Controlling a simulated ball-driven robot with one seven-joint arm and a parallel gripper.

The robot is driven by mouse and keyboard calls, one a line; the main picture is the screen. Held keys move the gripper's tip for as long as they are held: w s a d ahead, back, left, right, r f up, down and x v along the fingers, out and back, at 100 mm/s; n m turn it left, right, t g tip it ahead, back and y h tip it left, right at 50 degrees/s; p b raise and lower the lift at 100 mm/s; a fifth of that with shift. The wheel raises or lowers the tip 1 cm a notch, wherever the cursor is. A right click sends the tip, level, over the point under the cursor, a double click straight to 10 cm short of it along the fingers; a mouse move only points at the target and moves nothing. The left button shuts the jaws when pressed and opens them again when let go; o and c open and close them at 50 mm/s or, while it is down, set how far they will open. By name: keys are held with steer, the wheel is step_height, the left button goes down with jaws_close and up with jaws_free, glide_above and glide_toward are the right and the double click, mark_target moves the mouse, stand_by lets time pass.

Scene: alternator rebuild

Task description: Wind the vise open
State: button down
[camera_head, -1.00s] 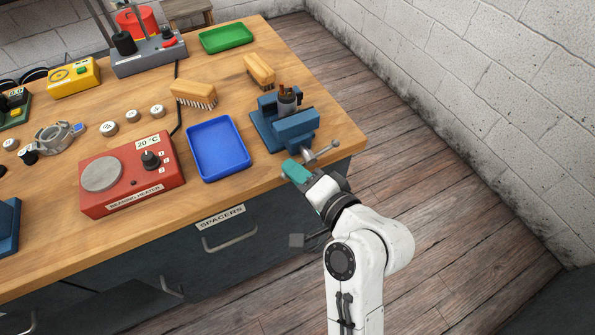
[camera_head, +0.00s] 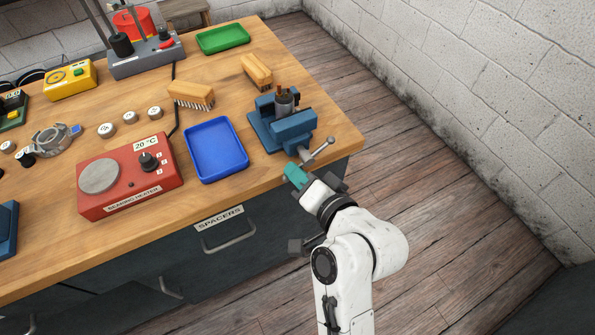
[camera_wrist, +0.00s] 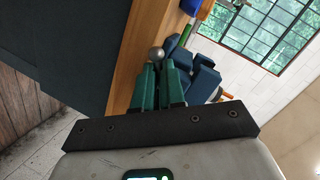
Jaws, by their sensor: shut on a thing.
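The blue vise (camera_head: 293,131) stands at the front right corner of the workbench. A grey cylindrical part with copper-brown pieces on top (camera_head: 285,100) sits at its jaws. The vise's metal handle bar (camera_head: 319,153) sticks out at the front, slanted, with a ball on its upper right end. My gripper (camera_head: 296,176) is at the lower left end of the bar, its teal fingers shut on the handle. In the wrist view the fingers (camera_wrist: 158,82) close around the handle, whose ball end (camera_wrist: 156,54) shows just past the fingertips. The gripped stretch is hidden.
An empty blue tray (camera_head: 217,149) and a red bearing heater (camera_head: 130,176) are left of the vise. Two brushes (camera_head: 257,70) and a green tray (camera_head: 223,38) lie behind it. The spacers drawer (camera_head: 222,231) is below the bench edge. Floor right of the bench is clear.

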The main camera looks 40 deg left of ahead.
steer(key=shift+s+f+n+t+h, duration=0.15)
steer(key=shift+f+n+t+h, duration=0.15)
steer(key=shift+f+n, duration=0.65)
steer(key=c, duration=1.2)
jaws_free()
steer(key=shift+r, duration=0.2)
steer(key=shift+c, duration=0.2)
steer(key=shift+r, duration=0.1)
steer(key=v, duration=1)
steer(key=shift+s+d+r+b, duration=0.1)
steer(key=shift+d+b, duration=0.2)
steer(key=shift+d, duration=0.05)
